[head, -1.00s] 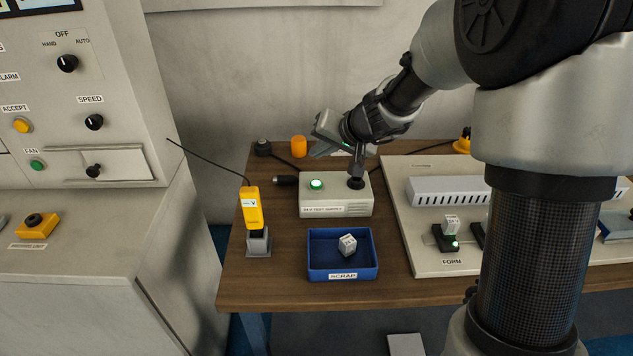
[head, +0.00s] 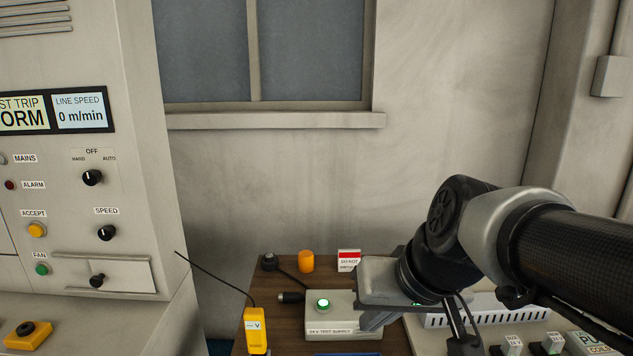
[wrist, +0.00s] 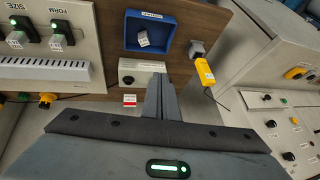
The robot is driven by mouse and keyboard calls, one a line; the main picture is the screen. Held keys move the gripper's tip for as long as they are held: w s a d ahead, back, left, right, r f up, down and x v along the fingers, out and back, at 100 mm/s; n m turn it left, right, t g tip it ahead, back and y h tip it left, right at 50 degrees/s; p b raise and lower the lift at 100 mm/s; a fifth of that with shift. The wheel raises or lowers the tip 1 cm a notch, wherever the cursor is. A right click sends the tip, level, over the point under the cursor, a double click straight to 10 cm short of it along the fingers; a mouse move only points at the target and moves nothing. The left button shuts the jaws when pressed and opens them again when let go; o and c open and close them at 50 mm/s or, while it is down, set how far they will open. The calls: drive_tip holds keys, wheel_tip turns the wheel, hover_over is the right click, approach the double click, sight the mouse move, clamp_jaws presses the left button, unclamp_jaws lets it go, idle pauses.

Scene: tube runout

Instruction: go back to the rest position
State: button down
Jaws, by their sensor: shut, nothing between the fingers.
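My gripper (head: 372,316) is in the head view in front of the right end of the white 24 V test supply box (head: 343,328), with nothing in it. In the wrist view my gripper (wrist: 160,80) has its two fingers together, pointing toward the bench. My arm reaches in from the right edge of the head view, its forearm roughly level.
The wooden bench (head: 262,286) carries a yellow tester (head: 255,332), an orange cylinder (head: 306,261) and a red-and-white sign (head: 348,260). The wrist view shows a blue scrap tray (wrist: 185,38) holding a white cube (wrist: 143,38). A control cabinet (head: 60,190) stands left.

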drive_tip(key=s+d+h+p, duration=0.1)
drive_tip(key=s+d+h, duration=0.2)
drive_tip(key=s+d, duration=0.4)
wheel_tip(320, 180, up, 16)
drive_tip(key=a+p, duration=0.1)
drive_tip(key=p, duration=1.4)
drive_tip(key=shift+a+r+m+p, duration=0.15)
drive_tip(key=shift+m+p, duration=0.2)
drive_tip(key=shift+m, duration=0.05)
drive_tip(key=shift+s, duration=0.1)
